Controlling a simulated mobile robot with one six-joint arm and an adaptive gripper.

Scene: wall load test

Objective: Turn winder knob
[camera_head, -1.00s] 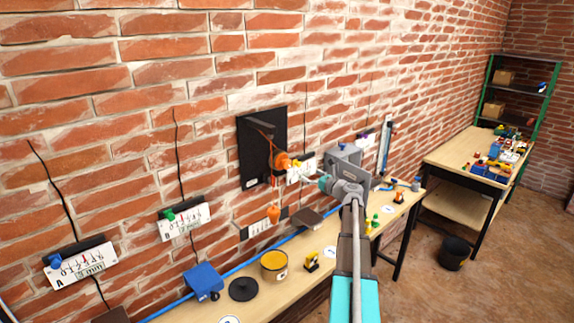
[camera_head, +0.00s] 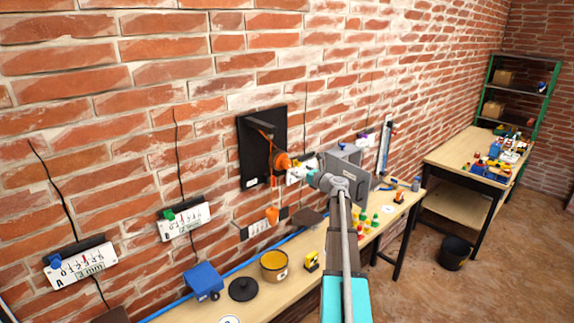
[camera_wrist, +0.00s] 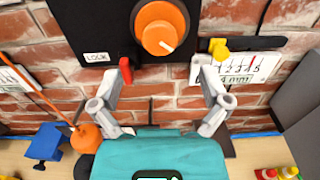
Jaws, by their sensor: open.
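The orange winder knob (camera_head: 282,161) sits on the black wall panel (camera_head: 250,150). In the wrist view the knob (camera_wrist: 160,22) is at the top middle, with a white pointer line toward its lower right. My gripper (camera_wrist: 160,70) is open and empty; its fingertips are spread below the knob, apart from its face. The gripper (camera_head: 303,170) also shows just right of the knob in the head view, partly hidden by its wrist. A red lever (camera_wrist: 126,70) beside a LOCK label (camera_wrist: 96,57) is close to the left fingertip. An orange weight (camera_head: 272,215) hangs below on a cord.
A white scale with a yellow slider (camera_wrist: 219,48) is right of the knob, near the right fingertip. The bench (camera_head: 325,245) below carries a yellow-filled pot (camera_head: 274,265), a blue clamp (camera_head: 203,281) and a black disc (camera_head: 243,289).

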